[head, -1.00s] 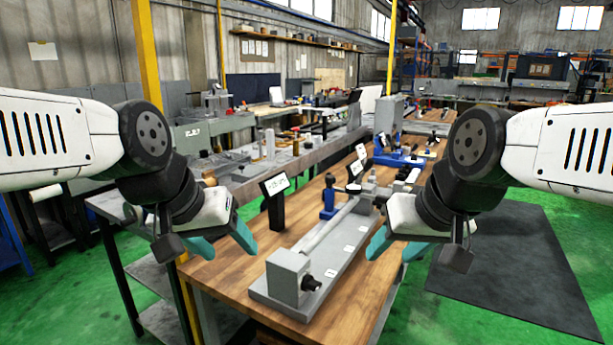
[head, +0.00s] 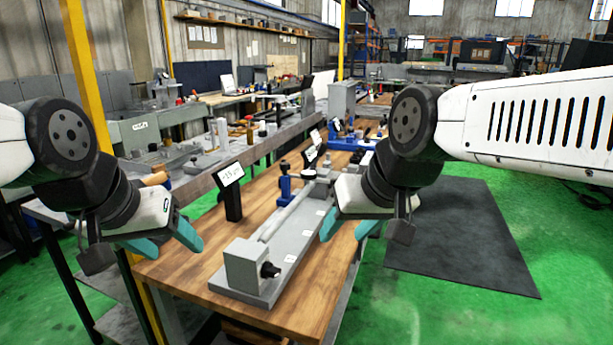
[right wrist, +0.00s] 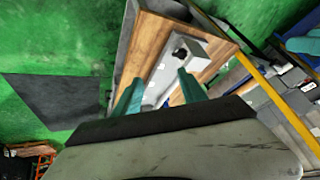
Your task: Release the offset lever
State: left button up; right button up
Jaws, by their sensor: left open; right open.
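The grey bench fixture (head: 290,262) stands on the wooden table, with a block and a black knob (head: 269,270) at its near end and a long bar running to its far end. I cannot make out an offset lever for sure; the far end is partly hidden by my right gripper. My left gripper (head: 172,248) is open and empty, left of the fixture and above the table's left edge. My right gripper (head: 346,236) is open and empty, above the fixture's right side. In the right wrist view its fingers (right wrist: 160,97) stand apart with the fixture (right wrist: 178,65) beyond them.
A small display on a black stand (head: 231,190) stands left of the fixture. A blue device (head: 285,186) stands behind it. The wooden table (head: 195,264) has bare room at its near left. A dark mat (head: 465,240) lies on the green floor at right.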

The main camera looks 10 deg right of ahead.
aim_at(323, 148)
jog(key=i+l+u, duration=0.1)
jog(key=l+u, duration=0.25)
jog(key=i+l+u, duration=0.1)
jog(key=l+u, duration=0.15)
jog(key=u, duration=0.15)
jog(key=l+u, duration=0.35)
